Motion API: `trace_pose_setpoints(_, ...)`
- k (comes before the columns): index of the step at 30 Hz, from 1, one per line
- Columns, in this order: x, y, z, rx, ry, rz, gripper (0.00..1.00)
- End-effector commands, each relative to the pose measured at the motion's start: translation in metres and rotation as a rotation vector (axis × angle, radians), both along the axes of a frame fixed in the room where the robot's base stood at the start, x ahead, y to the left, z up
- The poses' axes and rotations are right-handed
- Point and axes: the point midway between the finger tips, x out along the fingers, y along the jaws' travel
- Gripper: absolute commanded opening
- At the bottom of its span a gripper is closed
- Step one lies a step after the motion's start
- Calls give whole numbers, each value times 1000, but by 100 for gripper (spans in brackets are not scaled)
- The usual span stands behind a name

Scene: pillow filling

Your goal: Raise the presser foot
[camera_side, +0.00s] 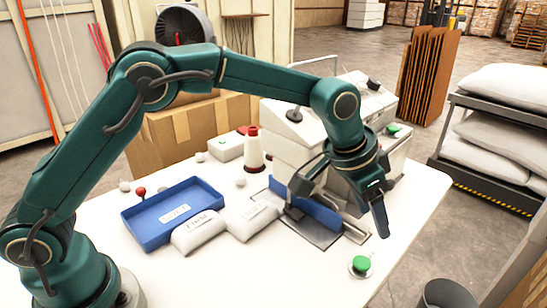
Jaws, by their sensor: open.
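The white sewing machine (283,137) stands at the back of the white table, partly hidden behind my arm. A black-topped lever or knob (295,115) shows on its left side, and another dark knob (374,85) on its top right. I cannot tell which part moves the presser foot. The presser foot itself is hidden behind my gripper, so its height cannot be told. My gripper (340,203) is open, its fingers spread wide and pointing down in front of the machine.
A blue tray (207,198), two white labelled packs (199,232), and a red-topped white cone (253,148) stand left of my gripper. A green button (361,263) sits at the front right. A red-topped knob (141,191) is at the left. The front middle is clear.

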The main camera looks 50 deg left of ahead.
Motion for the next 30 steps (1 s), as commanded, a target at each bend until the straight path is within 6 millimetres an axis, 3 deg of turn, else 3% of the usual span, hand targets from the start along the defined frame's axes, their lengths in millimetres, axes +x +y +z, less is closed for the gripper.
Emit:
trace_pose_setpoints(6,-9,-7,-37,17,42,-22,60)
trace_pose_setpoints(13,-8,-7,-60,17,38,-23,60)
trace_pose_setpoints(26,-8,-7,-64,17,34,-24,60)
trace_pose_setpoints(30,-10,-6,-52,86,9,-101,60)
